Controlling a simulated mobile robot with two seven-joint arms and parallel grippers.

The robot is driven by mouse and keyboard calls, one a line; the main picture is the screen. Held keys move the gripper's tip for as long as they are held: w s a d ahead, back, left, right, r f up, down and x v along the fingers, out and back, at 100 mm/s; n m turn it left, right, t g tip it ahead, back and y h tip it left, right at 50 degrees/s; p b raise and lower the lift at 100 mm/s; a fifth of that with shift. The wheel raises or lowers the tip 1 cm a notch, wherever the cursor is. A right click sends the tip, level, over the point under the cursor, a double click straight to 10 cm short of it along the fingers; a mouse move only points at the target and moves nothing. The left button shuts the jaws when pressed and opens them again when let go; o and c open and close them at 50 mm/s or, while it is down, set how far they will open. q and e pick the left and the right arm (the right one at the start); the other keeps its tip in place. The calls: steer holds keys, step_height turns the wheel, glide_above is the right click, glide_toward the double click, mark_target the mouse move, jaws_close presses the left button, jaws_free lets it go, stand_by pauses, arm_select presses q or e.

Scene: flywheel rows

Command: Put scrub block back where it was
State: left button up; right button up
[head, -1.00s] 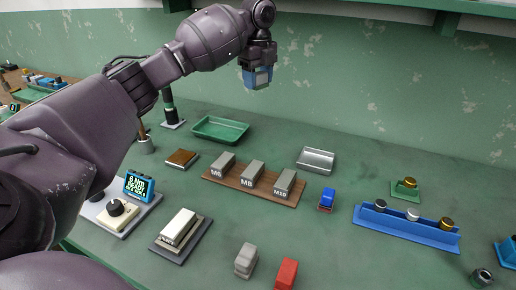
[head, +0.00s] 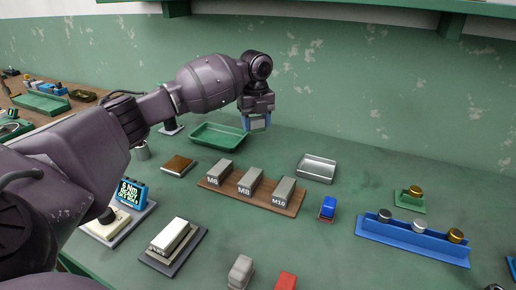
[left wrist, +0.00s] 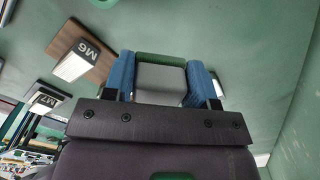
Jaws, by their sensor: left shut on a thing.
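My left gripper (head: 257,124) is raised in front of the green wall, above the area between the green tray and the metal tray. Its blue fingers are shut on a grey block with a green strip, which I take as the scrub block (left wrist: 160,78); it also shows small between the fingers in the head view (head: 258,123). The block is clear of the bench. My right gripper is not in view.
A green tray (head: 205,139), a metal tray (head: 305,170) and a wooden rack (head: 222,184) with blocks M6, M8 and M10 stand on the bench. A blue rack (head: 380,233) is at right, a brown block (head: 179,164) at left. Bench between the trays looks clear.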

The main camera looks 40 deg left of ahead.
mark_target(256, 154)
arm_select(q)
step_height(256, 154, down, 3)
steer(key=shift+r, duration=0.1)
step_height(256, 154, down, 5)
steer(key=shift+f+b, duration=0.1)
steer(key=shift+b, duration=0.6)
steer(key=shift+f, duration=0.3)
steer(key=shift+r, duration=0.15)
steer(key=shift+f, duration=0.2)
